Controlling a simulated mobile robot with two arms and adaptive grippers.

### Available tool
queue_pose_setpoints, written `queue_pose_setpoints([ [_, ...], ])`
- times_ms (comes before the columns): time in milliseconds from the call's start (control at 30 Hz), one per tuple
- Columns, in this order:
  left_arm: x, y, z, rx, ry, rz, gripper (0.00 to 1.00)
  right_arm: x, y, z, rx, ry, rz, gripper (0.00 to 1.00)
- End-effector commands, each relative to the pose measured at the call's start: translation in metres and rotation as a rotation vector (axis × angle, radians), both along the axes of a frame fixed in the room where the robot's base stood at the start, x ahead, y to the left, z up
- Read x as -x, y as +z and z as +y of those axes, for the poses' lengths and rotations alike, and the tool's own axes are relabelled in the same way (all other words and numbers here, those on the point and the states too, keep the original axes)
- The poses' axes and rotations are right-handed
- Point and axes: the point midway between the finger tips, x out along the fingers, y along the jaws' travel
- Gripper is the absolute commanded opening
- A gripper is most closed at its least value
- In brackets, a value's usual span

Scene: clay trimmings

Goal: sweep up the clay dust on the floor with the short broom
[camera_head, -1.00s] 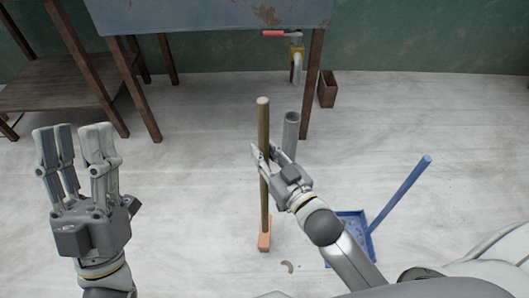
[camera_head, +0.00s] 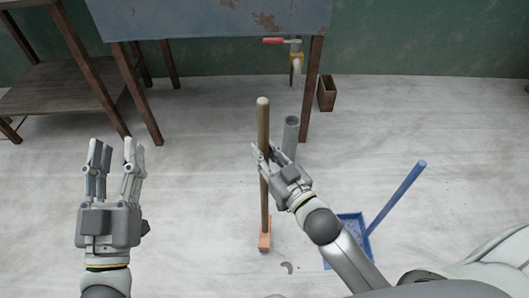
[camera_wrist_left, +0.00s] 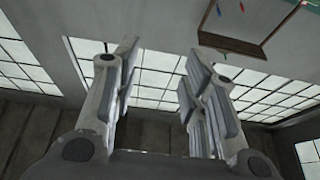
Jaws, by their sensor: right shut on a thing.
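The short broom (camera_head: 263,120) stands upright on the floor in the head view, with a wooden handle and an orange-pink head (camera_head: 264,241) at its foot. My right gripper (camera_head: 264,157) is shut on the middle of its handle. My left gripper (camera_head: 114,158) is raised at the left, open and empty, its fingers pointing up. The left wrist view shows its open fingers (camera_wrist_left: 160,75) with nothing between them. A small curved clay trimming (camera_head: 287,267) lies on the floor right of the broom head. Fine dust is hard to tell from the pale, streaked floor.
A blue dustpan (camera_head: 353,222) with a long blue handle (camera_head: 397,196) stands right of the broom, partly hidden by my right arm. A grey pipe (camera_head: 290,135) rises behind the broom. A table (camera_head: 200,18) with a tap (camera_head: 296,55) and a brown box (camera_head: 327,92) are at the back.

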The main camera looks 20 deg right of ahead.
Motion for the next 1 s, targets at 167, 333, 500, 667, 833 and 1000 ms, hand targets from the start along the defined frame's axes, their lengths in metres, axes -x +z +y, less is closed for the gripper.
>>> queue_pose_setpoints([
  [167,-0.005,-0.015,0.001,-0.025,0.006,0.090,0.40,-0.002,0.006,0.000,-0.001,0.000,-0.004,0.00],
  [333,-0.009,-0.030,0.002,-0.048,0.011,0.175,0.40,-0.003,0.010,-0.001,-0.001,0.000,-0.004,0.00],
  [500,-0.011,-0.046,0.004,-0.070,0.015,0.259,0.40,-0.004,0.013,-0.001,-0.001,0.000,-0.004,0.00],
  [667,-0.011,-0.062,0.006,-0.091,0.020,0.340,0.40,-0.005,0.016,-0.001,0.000,0.000,-0.004,0.00],
  [833,-0.010,-0.076,0.009,-0.110,0.024,0.415,0.40,-0.006,0.018,-0.001,0.000,0.000,-0.003,0.00],
  [1000,-0.007,-0.090,0.011,-0.130,0.029,0.489,0.40,-0.007,0.021,-0.002,0.000,0.000,-0.003,0.00],
])
